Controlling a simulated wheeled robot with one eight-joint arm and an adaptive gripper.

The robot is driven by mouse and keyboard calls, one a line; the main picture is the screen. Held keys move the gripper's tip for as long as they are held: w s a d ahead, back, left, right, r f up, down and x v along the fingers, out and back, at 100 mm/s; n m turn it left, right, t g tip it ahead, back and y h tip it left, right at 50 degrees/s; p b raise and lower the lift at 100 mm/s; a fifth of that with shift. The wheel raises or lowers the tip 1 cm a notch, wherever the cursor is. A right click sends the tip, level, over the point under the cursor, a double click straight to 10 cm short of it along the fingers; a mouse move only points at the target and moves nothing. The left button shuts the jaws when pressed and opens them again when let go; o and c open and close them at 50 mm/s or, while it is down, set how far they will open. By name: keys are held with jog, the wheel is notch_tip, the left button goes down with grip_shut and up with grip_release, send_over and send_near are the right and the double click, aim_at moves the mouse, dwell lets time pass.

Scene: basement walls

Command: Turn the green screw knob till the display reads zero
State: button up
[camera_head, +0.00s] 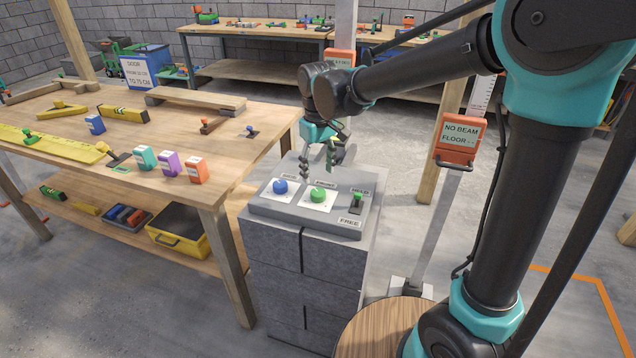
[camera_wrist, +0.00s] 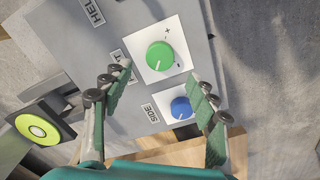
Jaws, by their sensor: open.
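The green screw knob (camera_head: 318,194) stands on a white plate on the grey control panel (camera_head: 262,208). In the wrist view the green knob (camera_wrist: 160,55) has a white pointer line, with plus and minus marks on its plate. My gripper (camera_head: 318,163) is open and empty above the panel, its fingers pointing down, apart from the knob. In the wrist view the fingertips (camera_wrist: 164,80) frame the area between the green knob and the blue knob (camera_wrist: 181,107). An orange-framed display (camera_head: 460,134) on a post reads "NO BEAM FLOOR"; no number is legible on it.
A green-tipped lever (camera_head: 357,201) stands right of the green knob, between HELD and FREE labels. A workbench (camera_head: 130,165) with tools and small boxes is at the left. Another orange display (camera_head: 341,58) is behind my gripper. A round wooden top (camera_head: 372,332) is at the front.

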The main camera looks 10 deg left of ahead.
jog(key=shift+r, duration=2.75)
jog(key=d+f+m, duration=0.3)
jog(key=d+f, duration=0.2)
jog(key=d, duration=0.6)
jog(key=s+d+f+m+t, duration=0.2)
jog(key=s+d+f, duration=0.3)
jog(key=d, duration=0.6)
jog(key=s+d+f+m+t, duration=0.2)
jog(key=s+d+f+m, duration=0.2)
jog(key=d+f, duration=0.3)
jog(key=s+d, duration=0.1)
jog(key=d, duration=0.2)
jog(key=shift+s+d+f+m, duration=0.15)
jog(key=shift+s+d+m, duration=0.15)
jog(key=shift+s+d, duration=0.1)
